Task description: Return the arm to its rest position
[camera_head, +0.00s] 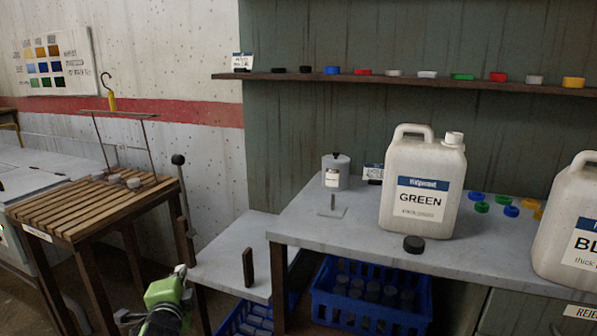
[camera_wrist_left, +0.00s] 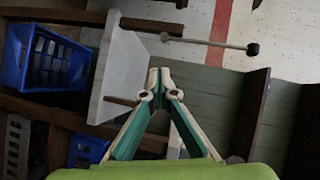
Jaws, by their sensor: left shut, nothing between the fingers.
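My left gripper (camera_head: 181,272) is green with pale fingers and shows at the bottom left of the head view. It is in front of the low grey shelf (camera_head: 225,262), left of the main bench. In the left wrist view its fingertips (camera_wrist_left: 159,76) meet and hold nothing. The pale shelf board (camera_wrist_left: 125,75) shows just left of the fingertips in that view; I cannot tell the exact gap. My right gripper is not in view.
A grey bench (camera_head: 320,230) holds a white GREEN jug (camera_head: 422,185), a second jug (camera_head: 575,225), several caps and a lidded pot (camera_head: 335,172). Blue crates (camera_head: 372,310) stand below. A slatted wooden table (camera_head: 90,206) and an upright lever (camera_head: 181,190) are at left.

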